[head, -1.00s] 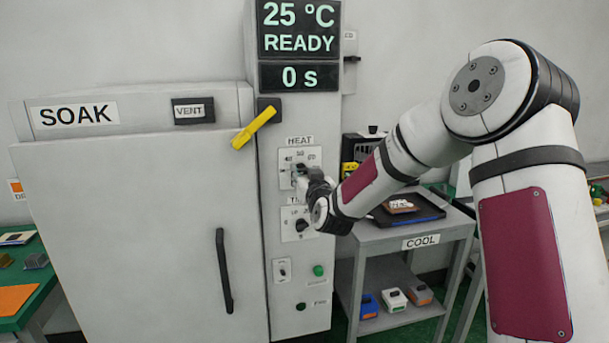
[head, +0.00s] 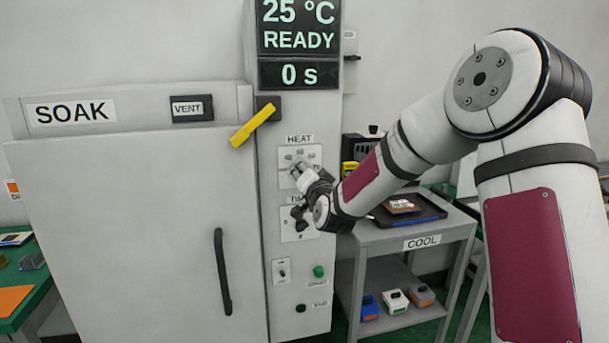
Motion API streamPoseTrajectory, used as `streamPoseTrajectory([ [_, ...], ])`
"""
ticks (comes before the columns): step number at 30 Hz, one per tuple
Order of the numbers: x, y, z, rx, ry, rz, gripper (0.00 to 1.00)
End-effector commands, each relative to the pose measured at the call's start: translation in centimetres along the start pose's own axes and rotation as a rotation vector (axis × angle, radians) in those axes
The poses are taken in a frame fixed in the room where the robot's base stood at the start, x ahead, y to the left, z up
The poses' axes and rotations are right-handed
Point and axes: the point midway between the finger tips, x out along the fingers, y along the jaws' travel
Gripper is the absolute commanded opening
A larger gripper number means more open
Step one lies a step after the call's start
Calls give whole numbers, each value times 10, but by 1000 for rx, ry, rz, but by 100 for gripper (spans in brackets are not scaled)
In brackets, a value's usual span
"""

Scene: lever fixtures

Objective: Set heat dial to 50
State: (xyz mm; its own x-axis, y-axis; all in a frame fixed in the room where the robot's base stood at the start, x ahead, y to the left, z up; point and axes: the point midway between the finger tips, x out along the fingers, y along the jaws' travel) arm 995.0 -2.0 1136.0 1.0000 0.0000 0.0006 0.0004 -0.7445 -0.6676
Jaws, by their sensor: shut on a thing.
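The heat dial's white plate (head: 315,156) is on the front of the grey control column, under the HEAT label (head: 299,139). Small setting marks show along the plate's upper part. The knob itself is hidden behind my gripper. My gripper (head: 297,170) is at the middle of the plate, shut on the dial knob. Its fingers are tilted, and the knob's pointing direction cannot be read. The display (head: 298,27) above reads 25 °C, READY, with 0 s below.
A second dial (head: 300,219) is just below my gripper. A small switch (head: 282,270) and a green button (head: 319,271) are lower. A yellow lever (head: 253,126) sticks out at upper left, by the SOAK oven door (head: 130,230). The COOL cart (head: 420,243) stands right.

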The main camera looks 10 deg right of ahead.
Motion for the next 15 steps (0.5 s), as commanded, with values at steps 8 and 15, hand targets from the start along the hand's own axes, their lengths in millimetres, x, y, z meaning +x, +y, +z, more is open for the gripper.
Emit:
streamPoseTrajectory([
  [8, 0, 2, 0, 262, -1, 2, 7],
  [15, 0, 1, 1, 484, -2, 2, 7],
])
